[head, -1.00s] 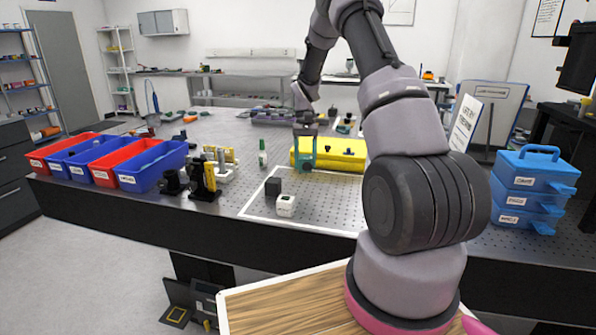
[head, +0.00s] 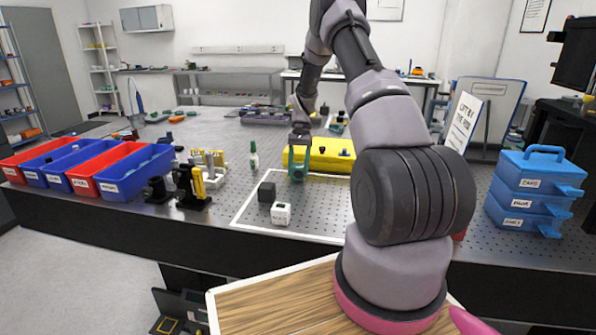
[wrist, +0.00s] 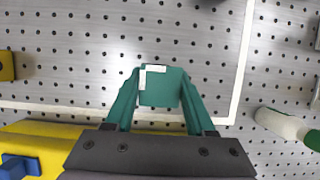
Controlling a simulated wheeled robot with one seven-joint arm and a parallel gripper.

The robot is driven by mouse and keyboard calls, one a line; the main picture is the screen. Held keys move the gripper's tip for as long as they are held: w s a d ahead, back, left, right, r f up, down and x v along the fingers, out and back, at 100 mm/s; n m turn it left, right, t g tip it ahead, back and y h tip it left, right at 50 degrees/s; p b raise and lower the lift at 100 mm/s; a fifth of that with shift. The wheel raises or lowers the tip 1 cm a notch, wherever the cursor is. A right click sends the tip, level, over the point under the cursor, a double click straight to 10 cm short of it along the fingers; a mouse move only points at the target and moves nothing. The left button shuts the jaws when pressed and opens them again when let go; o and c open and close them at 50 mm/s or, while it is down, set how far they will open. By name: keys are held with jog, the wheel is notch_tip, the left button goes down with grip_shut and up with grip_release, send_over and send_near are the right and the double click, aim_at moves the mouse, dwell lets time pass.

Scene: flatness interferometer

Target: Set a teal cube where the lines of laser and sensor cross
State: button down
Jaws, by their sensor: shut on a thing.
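My gripper (wrist: 164,88) has teal fingers and is shut on a teal cube (wrist: 160,92), which has small white marks along its upper left edges in the wrist view. In the head view my gripper (head: 298,168) is above the perforated bench, in front of the left part of a yellow case (head: 330,156). The white outline (head: 240,208) on the bench lies below and beyond the cube in the wrist view.
Red and blue bins (head: 128,174) line the bench's left edge. A small green-white bottle (head: 253,157) stands behind the outline; it also shows in the wrist view (wrist: 283,124). Blue stacked drawers (head: 530,195) stand at right. The bench inside the outline is mostly clear.

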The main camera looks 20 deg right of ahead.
jog(key=shift+f, duration=0.25)
jog(key=shift+c, duration=1.2)
grip_release()
jog(key=shift+f, duration=0.1)
